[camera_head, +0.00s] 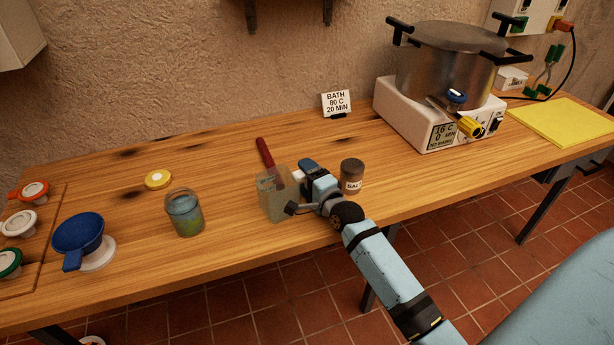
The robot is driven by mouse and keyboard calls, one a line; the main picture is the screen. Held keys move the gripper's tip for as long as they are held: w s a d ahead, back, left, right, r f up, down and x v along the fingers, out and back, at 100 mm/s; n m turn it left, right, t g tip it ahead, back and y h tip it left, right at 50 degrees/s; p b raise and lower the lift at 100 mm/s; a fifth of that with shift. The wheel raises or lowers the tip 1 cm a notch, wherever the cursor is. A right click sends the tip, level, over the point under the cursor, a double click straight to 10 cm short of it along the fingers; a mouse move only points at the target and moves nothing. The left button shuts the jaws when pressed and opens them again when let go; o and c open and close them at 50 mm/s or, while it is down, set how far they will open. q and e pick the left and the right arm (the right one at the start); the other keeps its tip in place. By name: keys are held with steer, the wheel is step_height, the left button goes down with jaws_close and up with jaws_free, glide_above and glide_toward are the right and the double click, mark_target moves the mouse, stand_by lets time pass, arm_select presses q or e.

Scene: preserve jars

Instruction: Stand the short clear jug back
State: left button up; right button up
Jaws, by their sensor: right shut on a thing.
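The short clear jug (274,200) stands or is held at the front middle of the wooden table in the head view. It looks upright. My right gripper (297,187) reaches in from the lower right and is shut on the jug's right side. The fingers hide part of that side, and I cannot tell whether the jug's base touches the table. My left gripper is not in view.
A red-handled tool (265,152) lies just behind the jug. A brown-lidded salt jar (351,177) stands close right of my gripper. A glass jar (185,213), yellow lid (158,179) and blue funnel (78,236) are left. A pot (447,65) on a heater (425,125) stands back right.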

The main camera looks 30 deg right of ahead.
steer(key=shift+f, duration=0.1)
steer(key=o, duration=0.9)
steer(key=shift+o, duration=0.2)
steer(key=shift+f, duration=0.1)
